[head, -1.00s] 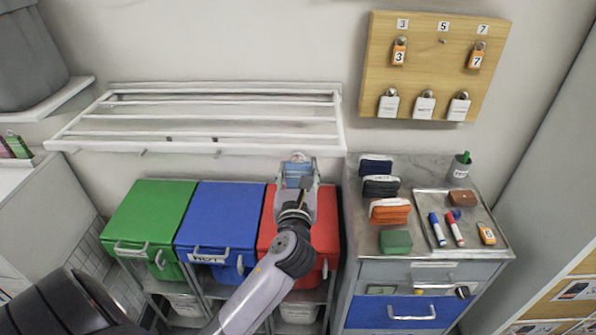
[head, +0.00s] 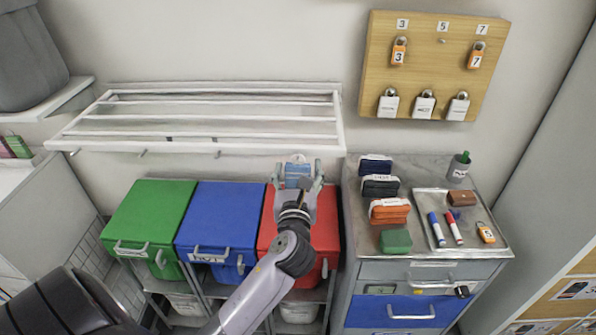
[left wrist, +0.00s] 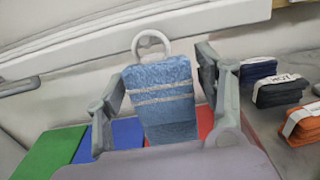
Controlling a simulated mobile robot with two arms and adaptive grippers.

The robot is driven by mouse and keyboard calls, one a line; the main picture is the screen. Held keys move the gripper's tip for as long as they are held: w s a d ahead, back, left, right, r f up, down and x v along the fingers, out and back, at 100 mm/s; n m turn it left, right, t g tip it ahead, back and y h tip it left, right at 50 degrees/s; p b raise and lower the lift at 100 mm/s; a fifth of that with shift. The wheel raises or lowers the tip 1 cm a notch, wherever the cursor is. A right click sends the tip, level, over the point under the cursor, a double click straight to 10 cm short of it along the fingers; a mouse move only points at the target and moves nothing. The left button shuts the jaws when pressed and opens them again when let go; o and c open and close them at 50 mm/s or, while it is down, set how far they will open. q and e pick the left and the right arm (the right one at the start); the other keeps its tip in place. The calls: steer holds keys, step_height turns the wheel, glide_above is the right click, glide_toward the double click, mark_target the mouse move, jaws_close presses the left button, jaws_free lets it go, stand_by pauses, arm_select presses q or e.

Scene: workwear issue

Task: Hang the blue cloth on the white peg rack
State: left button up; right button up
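The blue cloth (head: 298,171) hangs upright under the right part of the front rail of the white peg rack (head: 240,148). In the left wrist view the cloth (left wrist: 160,98) shows pale stripes and a white ring (left wrist: 151,44) on top, up against the rail. The ring hides any peg behind it, so I cannot see clearly how it sits there. My left gripper (head: 298,182) is open, one finger on each side of the cloth. In the left wrist view the fingers (left wrist: 160,85) stand slightly apart from its edges. My right gripper is out of view.
Green (head: 150,218), blue (head: 222,220) and red (head: 268,235) bins stand below the rack. A grey cabinet (head: 362,225) with folded items and a tray stands close on the right. Bare pegs (head: 143,153) show along the rack's left part. A padlock board (head: 435,65) hangs above right.

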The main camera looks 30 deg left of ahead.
arm_select(q)
steer(key=shift+o, duration=0.6)
steer(key=shift+s+d+f, duration=0.1)
steer(key=shift+s+d, duration=0.15)
steer(key=shift+s, duration=0.15)
steer(key=v, duration=1.1)
